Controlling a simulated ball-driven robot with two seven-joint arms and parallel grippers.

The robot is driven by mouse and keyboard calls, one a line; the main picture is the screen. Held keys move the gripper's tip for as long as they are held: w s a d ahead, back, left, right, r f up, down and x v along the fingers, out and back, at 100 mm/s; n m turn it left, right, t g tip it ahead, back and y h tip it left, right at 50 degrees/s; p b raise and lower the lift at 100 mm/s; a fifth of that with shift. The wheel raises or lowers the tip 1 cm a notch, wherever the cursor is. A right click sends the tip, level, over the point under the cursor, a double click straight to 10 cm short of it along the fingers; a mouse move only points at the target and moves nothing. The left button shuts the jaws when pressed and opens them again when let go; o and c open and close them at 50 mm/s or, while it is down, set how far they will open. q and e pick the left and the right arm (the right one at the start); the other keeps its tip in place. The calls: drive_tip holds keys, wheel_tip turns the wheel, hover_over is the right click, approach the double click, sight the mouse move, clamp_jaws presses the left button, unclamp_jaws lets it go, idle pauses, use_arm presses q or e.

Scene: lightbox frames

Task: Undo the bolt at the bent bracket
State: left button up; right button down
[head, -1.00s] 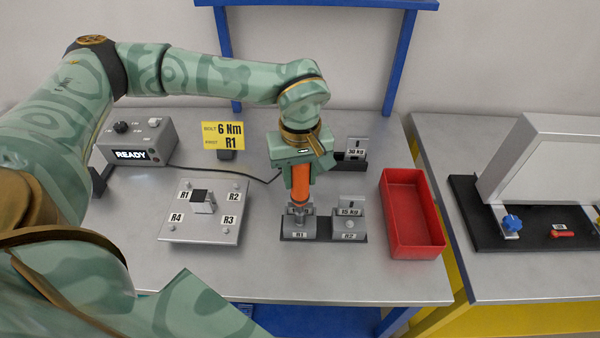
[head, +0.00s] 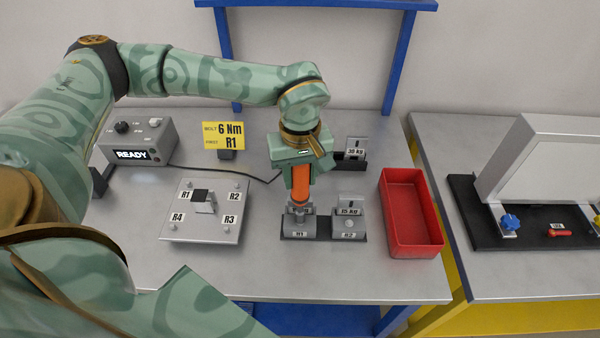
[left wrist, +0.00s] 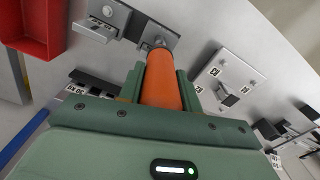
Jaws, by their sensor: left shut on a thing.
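My left gripper (head: 300,170) is shut on an orange-handled tool (head: 301,188), which it holds upright. The tool also shows in the left wrist view (left wrist: 161,82). I cannot make out which bracket is bent. My right gripper is not in view.
Left of the blocks lies a square plate (head: 190,226) with corner bolts labelled R1 to R4. A control box (head: 150,140) reads READY. A yellow sign (head: 222,135) says 6 Nm, first R1. A 30 kg holder (head: 352,157) stands behind. A red bin (head: 410,215) is empty.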

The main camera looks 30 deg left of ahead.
use_arm(q)
drive_tip(key=shift+f, duration=0.5)
idle(0.9)
drive_tip(key=shift+s+f, duration=0.15)
drive_tip(key=shift+s, duration=0.05)
idle(2.1)
wheel_tip(320, 180, up, 5)
drive_tip(key=p, duration=0.4)
drive_tip(key=shift+w+r, duration=0.15)
drive_tip(key=shift+r, duration=0.05)
drive_tip(key=shift+f, duration=0.1)
idle(1.3)
